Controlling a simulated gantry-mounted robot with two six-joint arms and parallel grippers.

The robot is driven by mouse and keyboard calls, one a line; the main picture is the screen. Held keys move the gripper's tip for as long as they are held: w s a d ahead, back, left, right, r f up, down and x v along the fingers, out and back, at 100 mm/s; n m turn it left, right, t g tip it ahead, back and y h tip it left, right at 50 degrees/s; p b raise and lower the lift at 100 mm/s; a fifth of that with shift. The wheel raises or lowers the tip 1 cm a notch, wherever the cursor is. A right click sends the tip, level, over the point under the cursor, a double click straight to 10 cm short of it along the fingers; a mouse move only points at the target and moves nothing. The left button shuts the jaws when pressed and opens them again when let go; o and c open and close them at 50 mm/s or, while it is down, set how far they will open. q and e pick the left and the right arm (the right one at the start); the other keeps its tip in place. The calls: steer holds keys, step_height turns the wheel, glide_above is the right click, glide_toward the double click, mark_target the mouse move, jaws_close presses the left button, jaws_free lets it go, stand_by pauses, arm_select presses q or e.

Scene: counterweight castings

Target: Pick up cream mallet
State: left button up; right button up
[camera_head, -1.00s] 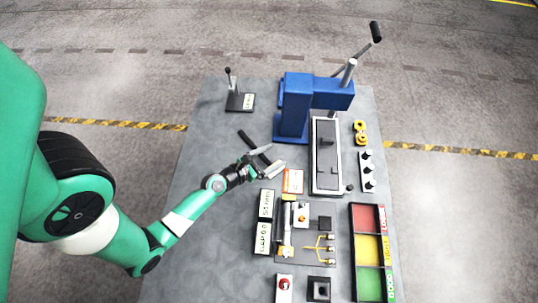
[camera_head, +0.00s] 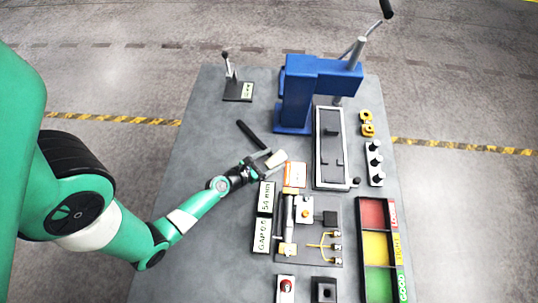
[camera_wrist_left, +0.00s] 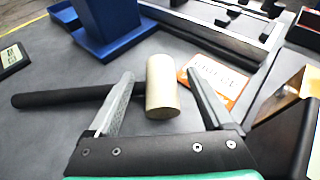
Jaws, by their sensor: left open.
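The cream mallet lies on the grey table, with its black handle (camera_head: 250,134) pointing to the back left and its cream head (camera_head: 276,159) at the near end. In the left wrist view the cream head (camera_wrist_left: 162,88) sits between the finger pads, with space on both sides. The black handle (camera_wrist_left: 60,97) runs left, passing behind the left finger. My left gripper (camera_head: 267,160) is open around the head; it also shows in the left wrist view (camera_wrist_left: 160,74). My right gripper is in neither view.
A blue press (camera_head: 296,95) stands behind the mallet. An orange-edged card (camera_head: 295,174) lies right beside the head. Label blocks (camera_head: 262,233) and a fixture plate (camera_head: 322,257) are in front. A three-colour tray (camera_head: 360,248) is at right. The table's left side is clear.

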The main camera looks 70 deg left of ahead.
mark_target(282, 154)
arm_select(q)
steer(key=b+x, duration=0.1)
steer(key=x, duration=0.4)
steer(key=shift+w, duration=0.2)
jaws_close()
stand_by(1.0)
